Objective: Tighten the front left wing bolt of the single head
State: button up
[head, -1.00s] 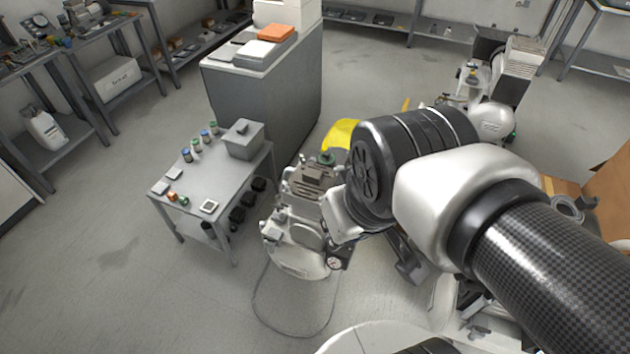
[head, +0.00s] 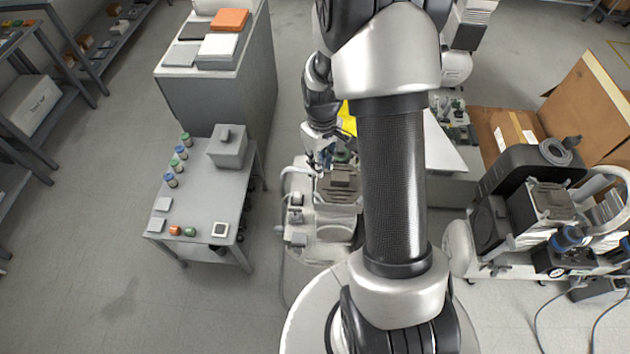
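A small white compressor (head: 318,212) with one brown-grey finned head (head: 338,186) stands on the floor in the middle of the head view, just left of my arm. My gripper (head: 322,162) is at the far left corner of this head, low over it. My arm hides the right side of the compressor. The wing bolts are too small to make out, and I cannot tell whether the gripper touches one. The fingers are too small and dark to show whether they are open or shut.
A grey side table (head: 205,195) with small bottles and a grey box (head: 228,146) stands close on the left. A grey cabinet (head: 225,90) is behind it. Another compressor (head: 540,215) and a cardboard box (head: 590,105) are at the right. The floor at front left is clear.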

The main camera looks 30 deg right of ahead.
aim_at(319, 197)
notch_tip(319, 197, down, 17)
jog(key=b, duration=0.4)
jog(key=shift+a+b, duration=0.1)
jog(key=shift+b, duration=0.3)
jog(key=shift+c, duration=0.5)
grip_shut()
